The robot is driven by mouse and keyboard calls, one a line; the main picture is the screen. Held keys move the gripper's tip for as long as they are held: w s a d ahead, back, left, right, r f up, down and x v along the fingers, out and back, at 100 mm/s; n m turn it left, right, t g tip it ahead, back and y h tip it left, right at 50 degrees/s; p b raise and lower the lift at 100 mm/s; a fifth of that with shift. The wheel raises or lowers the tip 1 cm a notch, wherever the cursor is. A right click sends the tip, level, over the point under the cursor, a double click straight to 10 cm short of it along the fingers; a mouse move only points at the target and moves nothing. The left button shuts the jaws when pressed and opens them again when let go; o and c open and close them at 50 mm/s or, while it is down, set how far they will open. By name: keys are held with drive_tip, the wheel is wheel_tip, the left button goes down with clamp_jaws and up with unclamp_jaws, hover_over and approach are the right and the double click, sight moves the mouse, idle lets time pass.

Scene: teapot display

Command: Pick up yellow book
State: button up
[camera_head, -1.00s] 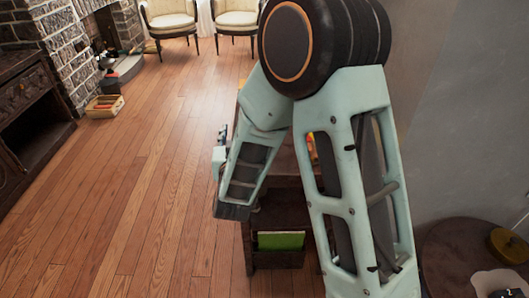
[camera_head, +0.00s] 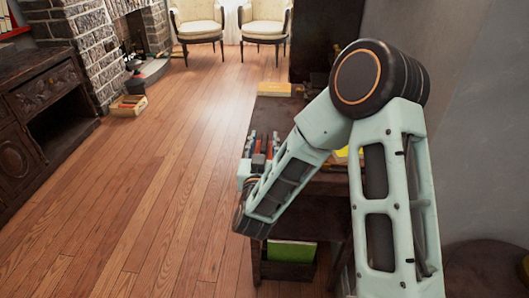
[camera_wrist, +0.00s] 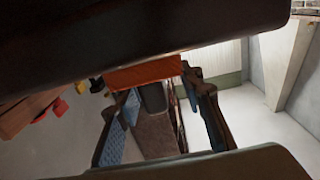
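A flat yellow book-like thing (camera_head: 275,89) lies at the far end of the dark table in the head view. Another yellow patch (camera_head: 346,152) shows behind my arm, mostly hidden, so I cannot tell its shape. My gripper (camera_head: 262,143) is at the table's left edge, nearer than the far yellow thing and apart from it. In the wrist view its two fingers with blue pads stand apart, and the gripper (camera_wrist: 150,88) is open. An orange-red thing (camera_wrist: 145,75) appears beyond the fingertips; I cannot tell whether it touches them. No yellow book is clear between the fingers.
The dark table (camera_head: 275,110) stands beside a wall, partly hidden by my arm. A green book (camera_head: 291,251) sits in its lower shelf. A wooden box (camera_head: 128,105) lies on the floor by the fireplace. Two armchairs (camera_head: 264,22) stand at the back. The wooden floor at left is clear.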

drive_tip(key=w, duration=0.4)
drive_tip(key=shift+w+d+r+b, duration=0.1)
drive_tip(key=shift+w+d+b, duration=0.1)
drive_tip(key=shift+w+b, duration=0.15)
clamp_jaws()
